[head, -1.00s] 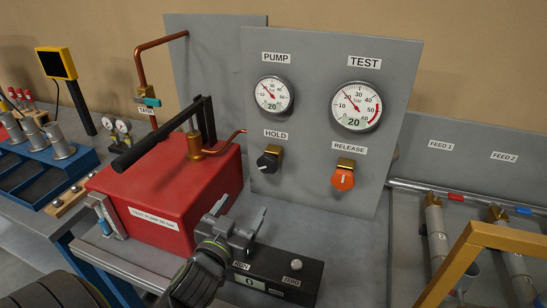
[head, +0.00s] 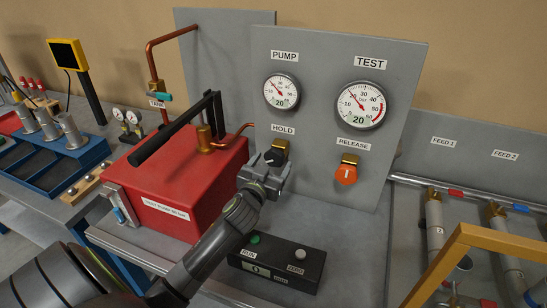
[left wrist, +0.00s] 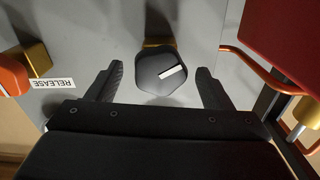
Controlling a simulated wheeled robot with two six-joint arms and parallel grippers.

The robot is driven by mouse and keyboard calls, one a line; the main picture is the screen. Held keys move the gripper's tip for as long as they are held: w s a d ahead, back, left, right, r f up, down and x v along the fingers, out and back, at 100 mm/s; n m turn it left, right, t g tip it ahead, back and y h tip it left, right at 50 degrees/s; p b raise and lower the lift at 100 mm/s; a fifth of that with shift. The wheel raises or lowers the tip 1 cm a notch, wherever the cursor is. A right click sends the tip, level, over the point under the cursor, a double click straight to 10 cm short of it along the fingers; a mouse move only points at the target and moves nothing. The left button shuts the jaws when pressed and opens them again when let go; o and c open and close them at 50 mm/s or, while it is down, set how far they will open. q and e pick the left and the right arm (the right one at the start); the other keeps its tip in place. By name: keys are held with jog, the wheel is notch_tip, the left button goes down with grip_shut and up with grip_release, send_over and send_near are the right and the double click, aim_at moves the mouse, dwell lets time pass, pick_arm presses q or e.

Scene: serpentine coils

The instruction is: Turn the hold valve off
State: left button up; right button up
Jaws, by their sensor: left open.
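The hold valve has a black knob (head: 273,158) on a brass stem under the HOLD label (head: 282,129) on the grey panel (head: 320,75). In the left wrist view the black knob (left wrist: 164,71) shows a white mark and lies between and just beyond my fingertips. My left gripper (head: 266,172) is open in front of the knob, a finger on each side, with no clear contact. It also shows in the left wrist view (left wrist: 160,78). The gripper hides the lower part of the knob in the head view. My right gripper does not show.
An orange release knob (head: 346,175) sits to the right on the panel. A red test pump box (head: 195,180) with a black lever and copper pipe stands close to the left. A black button box (head: 290,268) lies below on the bench.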

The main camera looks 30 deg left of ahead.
pick_arm(q)
jog(key=shift+x, duration=0.9)
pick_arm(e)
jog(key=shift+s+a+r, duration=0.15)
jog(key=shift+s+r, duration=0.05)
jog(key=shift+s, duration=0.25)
pick_arm(q)
jog(key=shift+c, duration=0.4)
jog(key=c, duration=0.9)
